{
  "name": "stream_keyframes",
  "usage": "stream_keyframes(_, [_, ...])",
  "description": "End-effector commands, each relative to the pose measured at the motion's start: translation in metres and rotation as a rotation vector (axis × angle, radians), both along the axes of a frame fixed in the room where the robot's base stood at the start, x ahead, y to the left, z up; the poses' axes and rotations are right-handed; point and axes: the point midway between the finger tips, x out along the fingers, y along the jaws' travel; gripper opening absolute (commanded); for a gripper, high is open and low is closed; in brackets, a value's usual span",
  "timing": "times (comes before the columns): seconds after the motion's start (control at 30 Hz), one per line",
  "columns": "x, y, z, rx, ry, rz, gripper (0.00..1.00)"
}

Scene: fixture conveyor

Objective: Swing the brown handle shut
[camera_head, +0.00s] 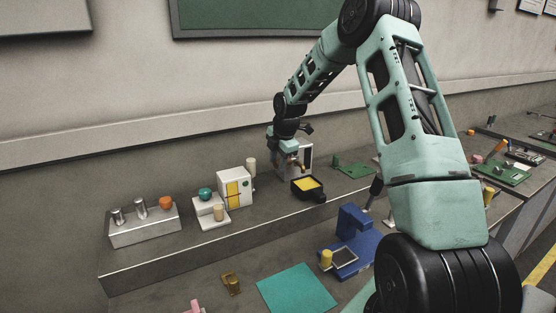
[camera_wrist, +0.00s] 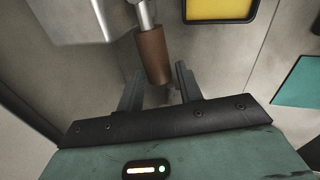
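The brown handle (camera_wrist: 153,56) is a short cylinder on a shiny metal rod (camera_wrist: 145,14) in the wrist view. Its lower end reaches toward the gap between my fingertips. My gripper (camera_wrist: 158,82) is open, with one finger on each side of that end; I cannot tell whether either touches it. In the head view my gripper (camera_head: 293,158) is at the grey box-shaped fixture (camera_head: 306,153) on the raised shelf, and the handle (camera_head: 301,167) shows only as a small brown bit beside the fingers. My arm hides part of the fixture.
A black tray with a yellow face (camera_head: 307,186) sits just in front of the fixture. A white block with a yellow panel (camera_head: 235,187) stands to the left. A green part (camera_head: 352,168) lies to the right. A blue fixture (camera_head: 354,235) and teal mat (camera_head: 297,290) are lower down.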

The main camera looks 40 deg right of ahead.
Motion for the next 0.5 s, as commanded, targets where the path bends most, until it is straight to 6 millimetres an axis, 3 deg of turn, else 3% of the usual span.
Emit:
stream_keyframes(0.17, [-0.002,0.0,0.008,-0.001,-0.001,-0.002,0.36])
stream_keyframes(0.27, [-0.006,0.0,0.023,-0.001,-0.004,-0.002,0.36])
stream_keyframes(0.5, [-0.022,0.002,0.076,-0.003,-0.006,-0.004,0.36])
